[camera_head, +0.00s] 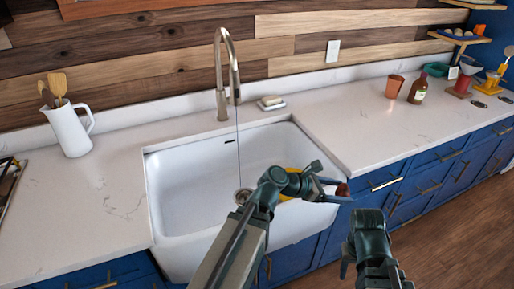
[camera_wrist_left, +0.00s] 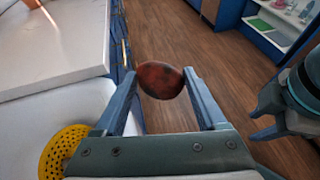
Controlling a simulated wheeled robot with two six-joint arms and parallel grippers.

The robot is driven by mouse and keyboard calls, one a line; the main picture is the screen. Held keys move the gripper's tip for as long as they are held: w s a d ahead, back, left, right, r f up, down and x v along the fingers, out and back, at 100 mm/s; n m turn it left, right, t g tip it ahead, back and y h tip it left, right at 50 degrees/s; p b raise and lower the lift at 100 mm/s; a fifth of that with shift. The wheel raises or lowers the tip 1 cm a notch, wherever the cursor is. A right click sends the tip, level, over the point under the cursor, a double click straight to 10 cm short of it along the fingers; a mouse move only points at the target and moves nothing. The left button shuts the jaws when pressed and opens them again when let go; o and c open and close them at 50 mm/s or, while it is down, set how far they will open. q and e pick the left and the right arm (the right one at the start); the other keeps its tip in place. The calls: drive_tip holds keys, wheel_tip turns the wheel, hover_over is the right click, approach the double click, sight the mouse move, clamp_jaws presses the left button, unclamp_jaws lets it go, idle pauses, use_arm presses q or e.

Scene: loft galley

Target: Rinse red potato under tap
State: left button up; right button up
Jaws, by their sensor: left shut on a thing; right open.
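My left gripper (camera_head: 330,187) is shut on the red potato (camera_wrist_left: 160,80), a dark red, mottled round thing between its fingertips. In the head view the potato (camera_head: 343,189) shows only partly, at the sink's front right, to the right of the basin. The tap (camera_head: 221,75) is a tall curved brass-coloured spout behind the white sink (camera_head: 180,180). A thin line of water (camera_head: 238,150) falls from it towards the drain (camera_head: 243,195), away from the potato. My right gripper (camera_head: 365,240) is open and empty in front of the cabinets; it also shows in the left wrist view (camera_wrist_left: 262,122).
A yellow perforated thing (camera_wrist_left: 62,150) is at the sink's right side, partly hidden behind my left arm in the head view. A soap dish (camera_head: 271,103) sits behind the sink.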

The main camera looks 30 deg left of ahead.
use_arm(q)
drive_tip(key=w+a+n+t+y, duration=0.1)
drive_tip(key=w+a, duration=0.3)
drive_tip(key=a, duration=0.9)
drive_tip(key=w+a+n+t+y, duration=0.2)
drive_tip(key=w+a+n+y, duration=0.1)
drive_tip(key=a, duration=1.1)
drive_tip(key=w+a+n+t+y, duration=0.1)
drive_tip(key=w+a, duration=0.3)
drive_tip(key=a, duration=1)
drive_tip(key=shift+w+a+n+y, duration=0.25)
drive_tip(key=shift+w+n+y, duration=0.1)
drive_tip(key=shift+n+y, duration=0.2)
drive_tip(key=shift+w, duration=0.1)
drive_tip(key=shift+w+d, duration=0.3)
drive_tip(key=shift+w, duration=0.15)
drive_tip(key=shift+s+a, duration=0.1)
drive_tip(key=shift+s, duration=0.15)
drive_tip(key=shift+s+a, duration=0.2)
drive_tip(key=shift+s, duration=0.15)
drive_tip(key=shift+w+d, duration=0.1)
drive_tip(key=shift+w, duration=0.1)
